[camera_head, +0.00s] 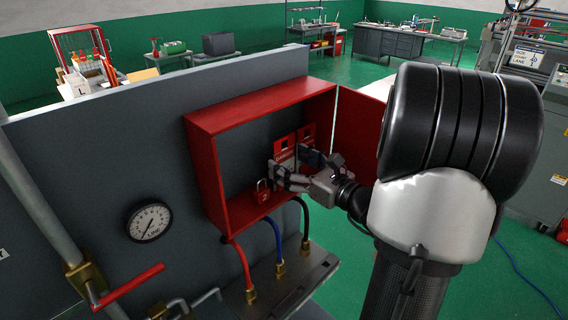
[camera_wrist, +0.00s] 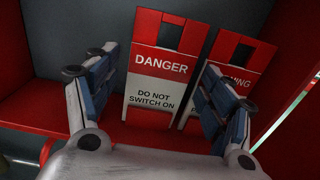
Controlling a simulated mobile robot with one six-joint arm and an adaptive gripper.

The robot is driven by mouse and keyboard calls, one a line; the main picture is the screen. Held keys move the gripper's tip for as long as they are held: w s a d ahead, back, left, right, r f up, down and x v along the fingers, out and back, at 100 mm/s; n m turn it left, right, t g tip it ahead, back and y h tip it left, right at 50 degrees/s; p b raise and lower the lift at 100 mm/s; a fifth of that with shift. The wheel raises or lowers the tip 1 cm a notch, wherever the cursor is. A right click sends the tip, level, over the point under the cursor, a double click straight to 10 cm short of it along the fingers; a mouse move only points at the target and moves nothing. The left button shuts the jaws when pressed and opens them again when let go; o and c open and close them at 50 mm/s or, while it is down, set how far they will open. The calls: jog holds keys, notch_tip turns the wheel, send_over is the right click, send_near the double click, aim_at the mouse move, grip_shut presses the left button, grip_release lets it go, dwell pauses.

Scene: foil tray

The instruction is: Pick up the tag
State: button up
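A red and white tag (camera_wrist: 157,68) reading "DANGER DO NOT SWITCH ON" stands upright inside the red box, with a dark slot near its top. A second similar tag (camera_wrist: 238,62), its wording partly hidden by my right finger, stands to its right. In the head view the danger tag (camera_head: 284,146) and the second tag (camera_head: 307,131) show against the box's back wall. My gripper (camera_wrist: 158,72) is open, with one finger on each side of the danger tag in the picture. Contact cannot be told. In the head view my gripper (camera_head: 291,168) reaches into the box.
The red box (camera_head: 209,165) is open, its door (camera_head: 360,128) swung out to the right. A red padlock (camera_head: 263,195) is at the box's lower front. Hoses, a gauge (camera_head: 149,222) and a red-handled valve (camera_head: 130,286) are below and to the left.

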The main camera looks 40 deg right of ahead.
jog(key=c, duration=0.7)
